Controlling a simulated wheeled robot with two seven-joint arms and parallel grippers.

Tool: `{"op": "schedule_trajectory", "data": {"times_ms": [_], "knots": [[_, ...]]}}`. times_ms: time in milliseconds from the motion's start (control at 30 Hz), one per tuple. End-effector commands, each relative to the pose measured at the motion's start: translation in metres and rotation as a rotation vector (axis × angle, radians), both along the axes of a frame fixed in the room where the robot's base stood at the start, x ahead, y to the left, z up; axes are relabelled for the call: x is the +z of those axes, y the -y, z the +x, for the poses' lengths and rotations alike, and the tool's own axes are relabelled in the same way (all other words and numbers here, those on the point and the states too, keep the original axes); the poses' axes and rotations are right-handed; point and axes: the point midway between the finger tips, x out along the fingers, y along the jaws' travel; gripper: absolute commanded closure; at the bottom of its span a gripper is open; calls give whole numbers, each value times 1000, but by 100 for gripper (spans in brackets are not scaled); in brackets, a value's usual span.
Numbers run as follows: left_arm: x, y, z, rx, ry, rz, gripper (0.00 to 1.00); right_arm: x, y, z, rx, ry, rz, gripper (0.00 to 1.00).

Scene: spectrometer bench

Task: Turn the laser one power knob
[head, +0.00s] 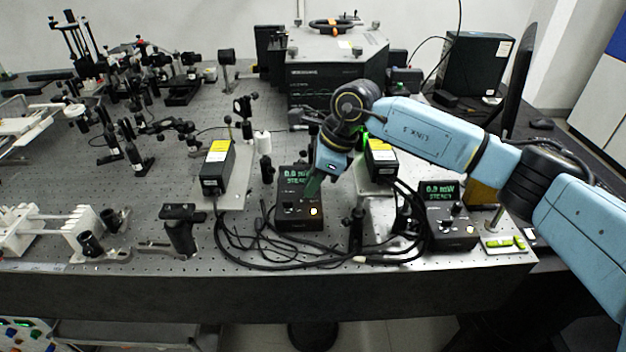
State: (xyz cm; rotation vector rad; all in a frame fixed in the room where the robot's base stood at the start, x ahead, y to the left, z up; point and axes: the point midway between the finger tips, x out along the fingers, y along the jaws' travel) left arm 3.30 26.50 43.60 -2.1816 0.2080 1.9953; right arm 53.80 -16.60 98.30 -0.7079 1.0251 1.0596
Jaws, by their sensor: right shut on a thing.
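A black laser controller box (299,217) with a lit green display and a glowing button stands near the front of the bench, left of centre. My right gripper (312,187) comes down from the right onto this box. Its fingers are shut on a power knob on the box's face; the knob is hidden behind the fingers. A second similar controller (450,232) with a green display stands farther right, apart from the gripper. I cannot tell from labels which box is laser one. My left gripper is not in view.
Black laser heads with yellow labels (216,166) (381,160) stand behind the controllers. Black cables (262,246) loop along the front. Optic mounts crowd the bench's left. A large grey instrument (338,50) stands at the back. Perforated bench top (180,195) shows free patches.

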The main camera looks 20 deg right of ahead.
Motion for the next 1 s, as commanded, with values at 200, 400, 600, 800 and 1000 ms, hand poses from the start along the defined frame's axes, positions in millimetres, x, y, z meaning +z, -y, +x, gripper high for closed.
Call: {"op": "schedule_trajectory", "data": {"times_ms": [200, 400, 600, 800, 1000], "knots": [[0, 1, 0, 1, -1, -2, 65, 1, -1, -1, -153, 4, 2, 100], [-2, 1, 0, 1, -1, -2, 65, 1, -2, -2, -314, 4, 3, 100], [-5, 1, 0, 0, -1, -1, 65, 1, -3, -3, -457, 4, 3, 100], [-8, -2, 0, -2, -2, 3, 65, 1, -3, -3, -558, 4, 3, 100], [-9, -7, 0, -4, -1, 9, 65, 1, -3, -3, -612, 3, 2, 100]]}}
